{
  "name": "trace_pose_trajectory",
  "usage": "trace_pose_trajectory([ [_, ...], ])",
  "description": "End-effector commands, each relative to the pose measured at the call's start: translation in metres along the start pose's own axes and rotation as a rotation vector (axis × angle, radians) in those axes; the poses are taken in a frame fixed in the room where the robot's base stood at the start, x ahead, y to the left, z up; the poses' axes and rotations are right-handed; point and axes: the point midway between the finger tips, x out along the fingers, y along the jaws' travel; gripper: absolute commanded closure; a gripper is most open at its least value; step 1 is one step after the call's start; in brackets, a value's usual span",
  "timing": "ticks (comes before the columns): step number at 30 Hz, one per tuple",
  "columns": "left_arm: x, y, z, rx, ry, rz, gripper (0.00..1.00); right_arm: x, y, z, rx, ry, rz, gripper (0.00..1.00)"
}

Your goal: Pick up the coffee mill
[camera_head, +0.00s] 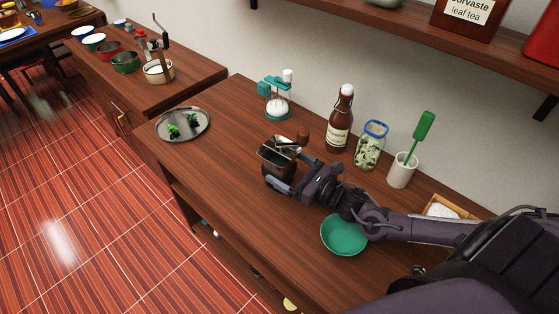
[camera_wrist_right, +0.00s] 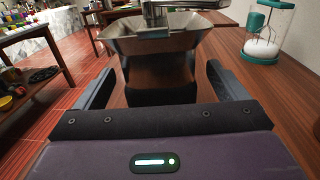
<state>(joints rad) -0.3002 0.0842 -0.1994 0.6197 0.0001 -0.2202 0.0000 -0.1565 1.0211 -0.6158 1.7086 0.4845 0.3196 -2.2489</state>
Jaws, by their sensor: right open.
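The coffee mill (camera_head: 272,157) stands upright on the wooden counter, with a dark body, a flared metal hopper and a crank with a brown knob (camera_head: 303,136). In the right wrist view the mill (camera_wrist_right: 160,72) is straight ahead, its hopper and part of the crank at the top edge. My right gripper (camera_head: 287,171) is open at the mill, coming from the right. In the wrist view its fingers (camera_wrist_right: 160,88) lie on either side of the mill's body, with gaps visible. The mill's lower part is partly hidden by the gripper. My left gripper is not in view.
A teal bowl (camera_head: 344,238) sits beneath my right forearm. A brown bottle (camera_head: 339,122), a jar (camera_head: 370,148), a white cup with a green utensil (camera_head: 402,170) and a teal-topped glass device (camera_head: 277,103) stand toward the wall. A metal tray (camera_head: 197,115) lies left; counter between is clear.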

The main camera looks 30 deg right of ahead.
Motion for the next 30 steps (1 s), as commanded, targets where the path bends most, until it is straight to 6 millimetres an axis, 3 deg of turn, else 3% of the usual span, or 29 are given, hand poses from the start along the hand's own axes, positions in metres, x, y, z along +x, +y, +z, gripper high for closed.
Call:
trace_pose_trajectory([
  [6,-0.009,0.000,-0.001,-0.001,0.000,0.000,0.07,0.029,0.000,0.003,0.001,-0.002,-0.002,0.07],
  [14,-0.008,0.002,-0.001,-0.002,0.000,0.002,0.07,0.031,0.001,0.002,0.000,0.001,0.000,0.07],
  [27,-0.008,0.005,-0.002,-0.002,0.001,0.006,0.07,0.031,0.001,0.002,0.000,0.000,0.000,0.62],
  [30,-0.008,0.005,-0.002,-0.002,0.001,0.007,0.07,0.032,0.001,0.003,0.000,-0.003,-0.001,0.65],
])
